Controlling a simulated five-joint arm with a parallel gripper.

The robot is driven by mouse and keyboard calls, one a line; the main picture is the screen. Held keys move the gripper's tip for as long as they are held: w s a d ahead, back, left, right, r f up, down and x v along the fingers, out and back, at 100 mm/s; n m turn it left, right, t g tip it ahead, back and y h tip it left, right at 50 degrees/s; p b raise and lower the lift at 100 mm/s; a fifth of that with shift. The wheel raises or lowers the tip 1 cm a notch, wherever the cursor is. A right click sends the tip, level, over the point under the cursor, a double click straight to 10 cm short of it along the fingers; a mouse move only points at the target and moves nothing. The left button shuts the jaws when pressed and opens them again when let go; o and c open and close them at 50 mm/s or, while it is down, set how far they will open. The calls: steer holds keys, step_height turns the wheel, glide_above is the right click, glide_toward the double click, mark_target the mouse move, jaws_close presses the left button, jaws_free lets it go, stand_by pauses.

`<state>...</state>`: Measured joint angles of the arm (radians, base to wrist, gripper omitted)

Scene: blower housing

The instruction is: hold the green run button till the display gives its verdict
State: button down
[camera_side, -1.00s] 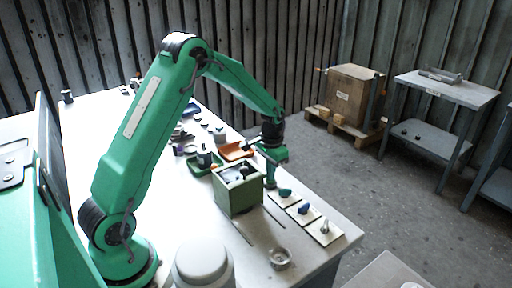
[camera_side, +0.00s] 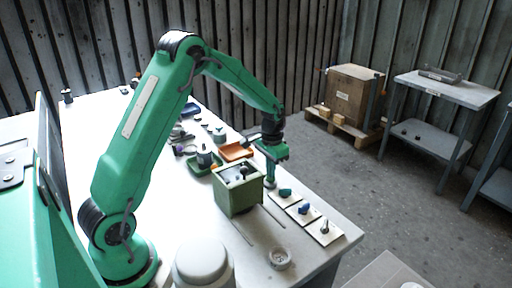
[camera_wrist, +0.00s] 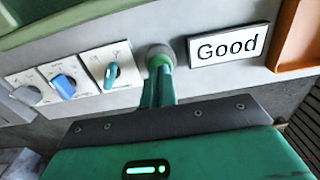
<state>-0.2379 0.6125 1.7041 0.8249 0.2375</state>
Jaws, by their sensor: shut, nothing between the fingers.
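The display (camera_wrist: 228,45) reads "Good" in the wrist view, just right of my fingertips. The green run button (camera_wrist: 160,60) sits in a grey round collar. My gripper (camera_wrist: 160,72) is shut and empty, with its fingertips at the button, covering part of it. Whether the tips press it or only hover close, I cannot tell. In the side view my gripper (camera_side: 270,182) points down beside the green box-shaped housing (camera_side: 238,192), and the button is hidden there.
Three plates with knobs, teal (camera_wrist: 112,72), blue (camera_wrist: 64,86) and grey (camera_wrist: 26,95), lie left of the button. An orange tray (camera_wrist: 299,40) is right of the display. A small round dish (camera_side: 280,258) stands near the table's front edge.

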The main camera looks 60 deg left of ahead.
steer(key=shift+r, duration=3)
